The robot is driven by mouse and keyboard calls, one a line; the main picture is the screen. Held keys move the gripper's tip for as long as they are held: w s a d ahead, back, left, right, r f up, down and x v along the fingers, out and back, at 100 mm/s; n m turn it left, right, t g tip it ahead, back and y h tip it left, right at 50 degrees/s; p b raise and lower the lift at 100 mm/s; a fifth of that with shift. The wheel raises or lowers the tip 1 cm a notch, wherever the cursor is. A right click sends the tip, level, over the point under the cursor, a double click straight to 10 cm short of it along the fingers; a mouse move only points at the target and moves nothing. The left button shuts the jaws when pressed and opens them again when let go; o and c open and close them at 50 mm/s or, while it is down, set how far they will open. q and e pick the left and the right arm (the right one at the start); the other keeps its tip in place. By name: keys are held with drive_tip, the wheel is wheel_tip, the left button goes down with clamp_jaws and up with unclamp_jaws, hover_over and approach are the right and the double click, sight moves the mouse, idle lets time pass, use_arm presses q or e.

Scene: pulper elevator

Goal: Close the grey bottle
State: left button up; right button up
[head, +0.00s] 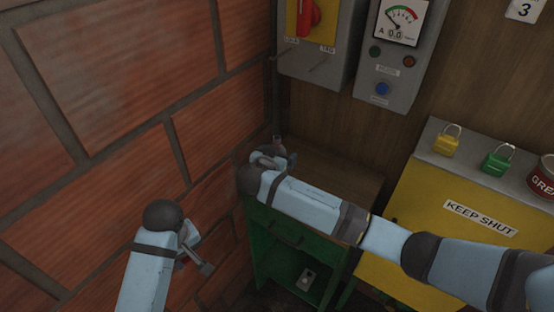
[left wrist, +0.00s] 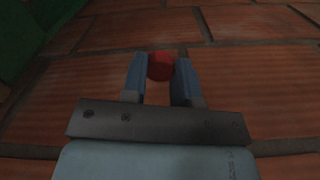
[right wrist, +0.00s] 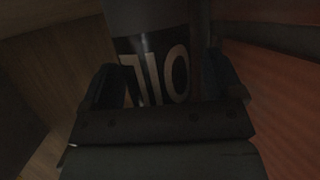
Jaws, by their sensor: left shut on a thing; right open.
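The grey bottle (right wrist: 150,18) shows in the right wrist view, with a dark band with pale letters reading OIL. My right gripper (right wrist: 163,80) is open, with its fingers on either side of the bottle; I cannot tell whether they touch it. In the head view my right gripper (head: 276,160) is at the brick corner above the wooden top, and mostly hides the bottle. My left gripper (head: 198,254) is shut on a red cap (left wrist: 160,66), held between the fingertips in front of the brick wall, lower left of the bottle and apart from it.
A green cabinet (head: 290,232) with a wooden top (head: 340,185) stands in the corner. A yellow box (head: 440,190) with padlocks and a red tin (head: 543,175) on it is at right. Control boxes (head: 392,85) hang on the back wall. The brick wall (head: 110,80) bounds the left.

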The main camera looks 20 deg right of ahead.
sight(277, 137)
drive_tip(key=c, duration=1.1)
wheel_tip(277, 137, up, 10)
drive_tip(key=shift+r+b, duration=0.1)
drive_tip(key=shift+b, duration=0.45)
drive_tip(key=shift+c, duration=0.2)
drive_tip(key=o, duration=0.4)
drive_tip(key=c, duration=0.6)
drive_tip(key=shift+c, duration=0.2)
drive_tip(key=shift+a, duration=0.1)
